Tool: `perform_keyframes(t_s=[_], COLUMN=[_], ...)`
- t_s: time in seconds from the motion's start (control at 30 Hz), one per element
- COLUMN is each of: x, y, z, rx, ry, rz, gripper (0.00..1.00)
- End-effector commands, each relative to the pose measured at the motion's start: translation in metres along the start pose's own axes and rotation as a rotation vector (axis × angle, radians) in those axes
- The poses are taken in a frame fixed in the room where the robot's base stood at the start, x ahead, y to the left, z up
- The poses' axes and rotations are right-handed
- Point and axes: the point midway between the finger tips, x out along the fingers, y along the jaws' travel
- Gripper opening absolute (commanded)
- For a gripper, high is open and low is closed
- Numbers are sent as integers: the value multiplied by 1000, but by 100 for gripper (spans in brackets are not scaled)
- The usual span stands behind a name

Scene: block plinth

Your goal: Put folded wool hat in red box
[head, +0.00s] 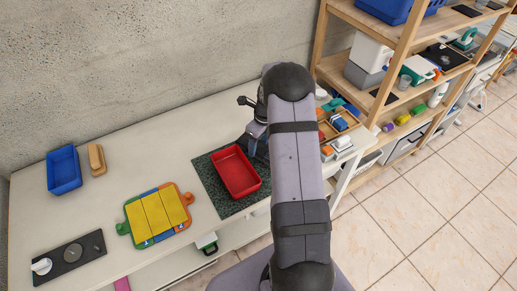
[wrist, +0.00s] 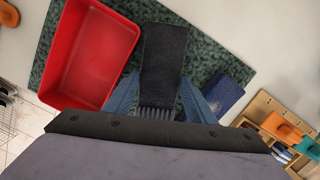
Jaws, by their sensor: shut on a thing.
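The red box (head: 236,172) is open and empty on a dark green speckled mat (head: 217,193). In the wrist view the red box (wrist: 92,52) lies at the upper left. My gripper (wrist: 160,95) is shut on the folded wool hat (wrist: 162,62), a dark charcoal strip with a ribbed lower part between the two bluish fingers. The hat is beside the box, over the mat; its height above the mat is hard to tell. In the head view my gripper (head: 254,142) is at the box's upper right, and my arm hides much of it.
A dark blue item (wrist: 224,95) lies at the mat's edge. A wooden tray (wrist: 268,104) with coloured pieces is beyond it. On the table's left are a blue bin (head: 64,170), a tan block (head: 96,159), a yellow board (head: 155,214) and a black panel (head: 69,257).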

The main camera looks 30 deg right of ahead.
Motion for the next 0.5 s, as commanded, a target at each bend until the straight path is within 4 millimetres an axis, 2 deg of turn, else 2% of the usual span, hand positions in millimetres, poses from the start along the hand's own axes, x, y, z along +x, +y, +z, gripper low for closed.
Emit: perform_keyframes(t_s=[0.3, 0.5], x=[-49, -70], y=[-1, 0], z=[8, 11], rx=[0, 0], ry=[-3, -2], rz=[-4, -1], gripper=[22, 22])
